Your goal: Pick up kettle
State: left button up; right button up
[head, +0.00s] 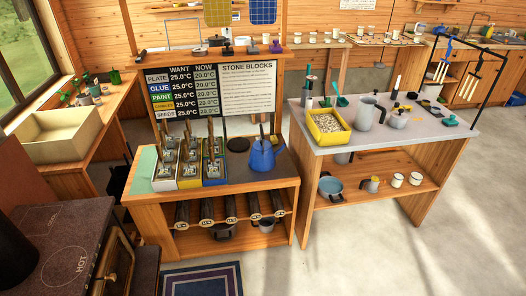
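A blue kettle (262,158) stands upright at the right end of the dark top of a low wooden bench (232,187). Its spout points to the right and a dark upright handle shows above it. A grey jug-like vessel with a handle (366,115) stands on the grey-topped table to the right; I cannot tell whether it is also a kettle. Neither of my grippers shows in the head view, and nothing is seen touching the blue kettle.
Trays of stone blocks (190,170) stand left of the blue kettle, with a sign board (212,90) behind. The grey-topped table (440,133) holds a yellow tray (326,138). A dark stove (62,240) stands front left. The floor (390,250) at front right is clear.

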aim_at(264, 161)
jog(key=i+l+u, duration=0.2)
jog(key=i+l, duration=0.2)
jog(key=i, duration=0.25)
jog(key=i+l+u, duration=0.15)
jog(key=i+l, duration=0.35)
jog(key=i, duration=0.1)
